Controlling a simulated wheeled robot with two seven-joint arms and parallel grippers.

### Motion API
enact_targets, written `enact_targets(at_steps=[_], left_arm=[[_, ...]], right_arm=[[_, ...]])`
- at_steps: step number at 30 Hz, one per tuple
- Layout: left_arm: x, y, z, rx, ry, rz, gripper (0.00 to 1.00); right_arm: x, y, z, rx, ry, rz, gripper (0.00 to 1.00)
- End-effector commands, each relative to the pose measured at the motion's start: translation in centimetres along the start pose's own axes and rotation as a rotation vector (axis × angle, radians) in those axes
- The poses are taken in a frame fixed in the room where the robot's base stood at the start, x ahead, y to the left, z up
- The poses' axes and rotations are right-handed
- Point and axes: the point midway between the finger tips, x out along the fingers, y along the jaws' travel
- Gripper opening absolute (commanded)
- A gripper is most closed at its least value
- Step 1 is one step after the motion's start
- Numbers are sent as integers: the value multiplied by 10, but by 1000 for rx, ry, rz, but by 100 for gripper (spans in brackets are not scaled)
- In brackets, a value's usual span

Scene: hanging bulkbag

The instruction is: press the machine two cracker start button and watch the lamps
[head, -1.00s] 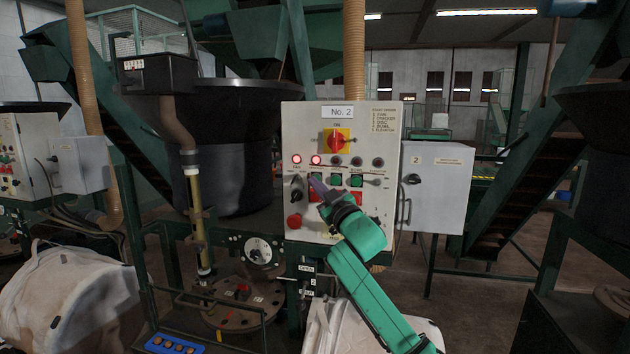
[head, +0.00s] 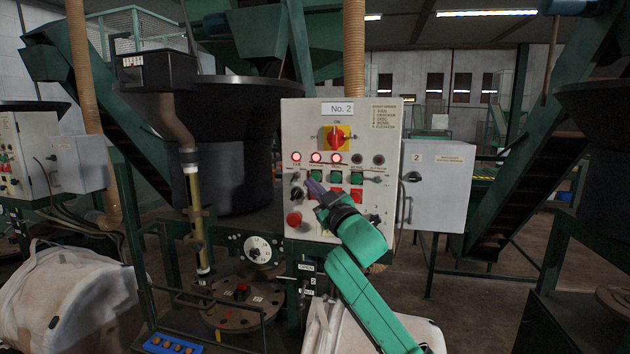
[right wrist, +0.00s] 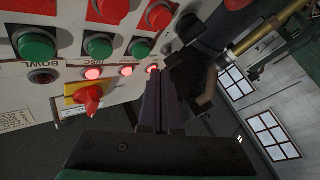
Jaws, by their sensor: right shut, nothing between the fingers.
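The No. 2 control panel (head: 390,135) faces me in the head view. Three red lamps at the left of its row are lit, including the second lamp (head: 315,157); the two to the right are dark. The cracker start button (head: 317,175), green, sits below the second lamp. My right gripper (head: 311,184) is shut and empty, its purple tips just below and left of that button. In the right wrist view the panel is upside down; the green cracker button (right wrist: 140,47) shows beside the fingers (right wrist: 161,88), apart from them in the picture. My left gripper is out of view.
A red knob (head: 294,219) sits low on the panel. A grey cabinet (head: 440,185) stands to its right. Below are a round disc plate (head: 240,312), a blue button box (head: 172,344) and white bulk bags (head: 70,295).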

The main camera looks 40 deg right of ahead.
Motion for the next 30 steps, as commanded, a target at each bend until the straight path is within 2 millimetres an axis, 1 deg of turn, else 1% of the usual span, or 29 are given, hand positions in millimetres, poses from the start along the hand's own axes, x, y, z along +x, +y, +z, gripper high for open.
enact_targets(at_steps=[3, 10, 30], left_arm=[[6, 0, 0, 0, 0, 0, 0], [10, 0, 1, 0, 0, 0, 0], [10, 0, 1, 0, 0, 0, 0]], right_arm=[[-10, -7, -4, -1, 1, 0, 0], [-24, -17, -16, -1, 1, 0, 0], [-25, -18, -18, -1, 0, 1, 0]])
